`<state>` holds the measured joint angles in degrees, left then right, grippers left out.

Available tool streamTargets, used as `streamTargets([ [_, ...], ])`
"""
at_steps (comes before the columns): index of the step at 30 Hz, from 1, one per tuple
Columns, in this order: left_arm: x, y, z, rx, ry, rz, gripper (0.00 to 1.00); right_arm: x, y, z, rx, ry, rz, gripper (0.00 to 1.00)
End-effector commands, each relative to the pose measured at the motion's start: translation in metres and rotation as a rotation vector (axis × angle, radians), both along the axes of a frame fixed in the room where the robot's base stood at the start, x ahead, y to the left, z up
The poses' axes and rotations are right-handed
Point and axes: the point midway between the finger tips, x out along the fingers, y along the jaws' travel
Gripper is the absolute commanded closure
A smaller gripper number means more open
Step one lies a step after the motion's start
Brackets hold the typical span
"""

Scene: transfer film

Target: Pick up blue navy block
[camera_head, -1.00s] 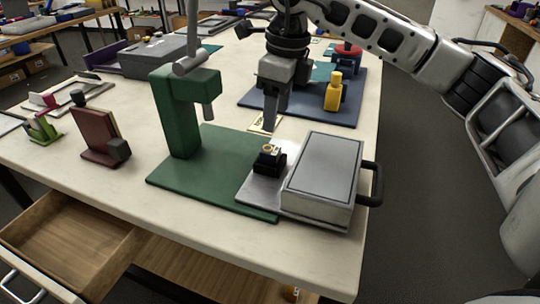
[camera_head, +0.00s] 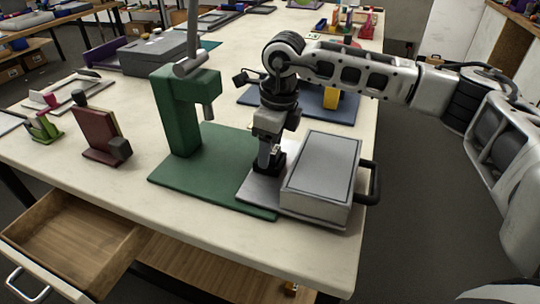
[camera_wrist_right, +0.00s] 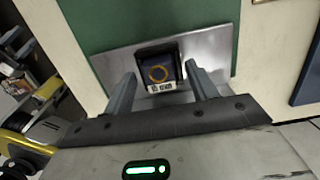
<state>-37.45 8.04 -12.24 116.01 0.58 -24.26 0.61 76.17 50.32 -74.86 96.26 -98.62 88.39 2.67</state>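The dark navy block (camera_head: 272,165) sits on the grey metal plate (camera_head: 262,193) beside the grey box. In the right wrist view the block (camera_wrist_right: 158,68) shows a yellowish ring on top and a small white label on its near side. My right gripper (camera_head: 268,160) is right above the block, pointing down. In the right wrist view my right gripper (camera_wrist_right: 163,88) is open, with one finger to each side of the block and a gap visible on both sides. My left gripper is not in view.
A green press (camera_head: 181,110) on a green base (camera_head: 205,187) stands to the left. The grey box (camera_head: 320,168) with a dark handle is close on the right. An open wooden drawer (camera_head: 60,222) is at lower left. A yellow piece (camera_head: 331,98) stands behind.

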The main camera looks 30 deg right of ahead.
Motion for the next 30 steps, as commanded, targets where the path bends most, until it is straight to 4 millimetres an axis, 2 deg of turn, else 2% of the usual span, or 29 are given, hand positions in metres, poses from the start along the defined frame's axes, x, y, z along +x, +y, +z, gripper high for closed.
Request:
streamTargets([
  [1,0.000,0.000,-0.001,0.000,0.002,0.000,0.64,0.000,0.000,0.000,0.000,0.000,0.000,0.56],
  [6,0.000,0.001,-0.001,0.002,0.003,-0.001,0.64,0.000,0.000,0.001,0.000,0.000,0.000,0.99],
  [15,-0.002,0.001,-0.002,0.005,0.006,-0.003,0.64,0.001,0.000,0.003,0.001,-0.003,0.000,0.99],
  [20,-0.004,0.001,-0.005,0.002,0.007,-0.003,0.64,0.001,0.001,0.013,0.002,-0.005,0.001,0.99],
  [24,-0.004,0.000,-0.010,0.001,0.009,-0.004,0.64,0.001,0.001,0.033,0.003,-0.007,0.002,0.99],
  [30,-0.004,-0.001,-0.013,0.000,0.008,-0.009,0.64,-0.032,0.014,0.073,0.001,-0.008,0.005,0.99],
])
